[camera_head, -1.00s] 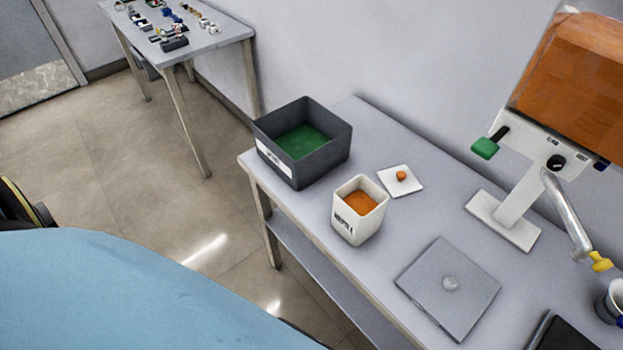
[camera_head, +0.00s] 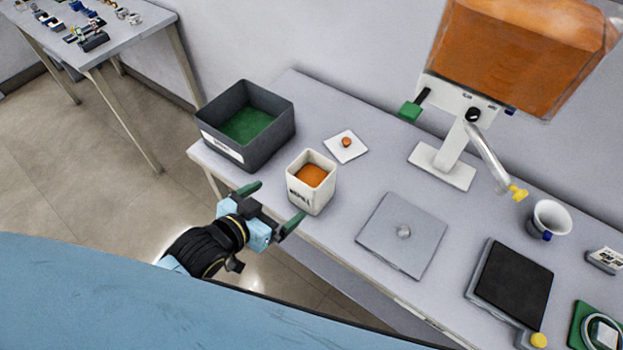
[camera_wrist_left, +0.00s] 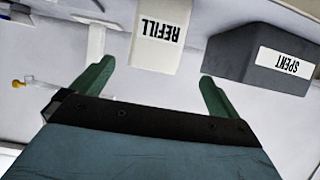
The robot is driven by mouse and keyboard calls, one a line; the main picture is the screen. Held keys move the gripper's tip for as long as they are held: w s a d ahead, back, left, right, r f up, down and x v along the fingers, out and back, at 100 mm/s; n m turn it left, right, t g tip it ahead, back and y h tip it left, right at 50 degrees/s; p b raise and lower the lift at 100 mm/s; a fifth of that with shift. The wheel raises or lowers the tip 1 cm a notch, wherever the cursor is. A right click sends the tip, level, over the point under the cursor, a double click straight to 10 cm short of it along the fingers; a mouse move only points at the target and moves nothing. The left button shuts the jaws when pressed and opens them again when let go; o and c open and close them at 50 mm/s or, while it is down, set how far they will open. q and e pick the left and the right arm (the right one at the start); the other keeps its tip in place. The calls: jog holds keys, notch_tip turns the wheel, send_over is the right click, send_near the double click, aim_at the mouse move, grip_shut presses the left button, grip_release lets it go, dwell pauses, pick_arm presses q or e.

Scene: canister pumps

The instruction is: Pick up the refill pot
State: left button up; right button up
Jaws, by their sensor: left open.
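The refill pot (camera_head: 309,189) is a square cream-white pot with orange contents, standing upright near the front edge of the bench. In the left wrist view the pot (camera_wrist_left: 157,40) shows upside down, its REFILL label facing me, beyond and between the fingertips. My left gripper (camera_head: 272,206) is open and empty, just in front of the bench edge and to the left of the pot, apart from it. Its green fingers also show in the left wrist view (camera_wrist_left: 155,82). My right gripper is not in view.
A dark bin (camera_head: 262,142) with a green bottom, labelled SPENT in the wrist view, stands left of the pot. A white square with an orange knob (camera_head: 346,143) lies behind it. A grey plate (camera_head: 402,234) lies to the right. A dispenser with an orange tank (camera_head: 524,55) stands behind.

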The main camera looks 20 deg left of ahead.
aim_at(299, 182)
pick_arm(q)
jog(key=w+d, duration=0.1)
jog(key=w, duration=0.1)
jog(key=w+d, duration=0.1)
jog(key=w, duration=0.1)
jog(key=w+d, duration=0.1)
jog(key=w, duration=0.2)
jog(key=shift+d+f+b, duration=0.15)
jog(key=shift+f+b, duration=0.2)
jog(key=shift+b+x, duration=0.35)
jog(key=shift+x, duration=2.35)
jog(key=shift+f, duration=0.1)
jog(key=c, duration=1.2)
jog(key=shift+c, duration=0.3)
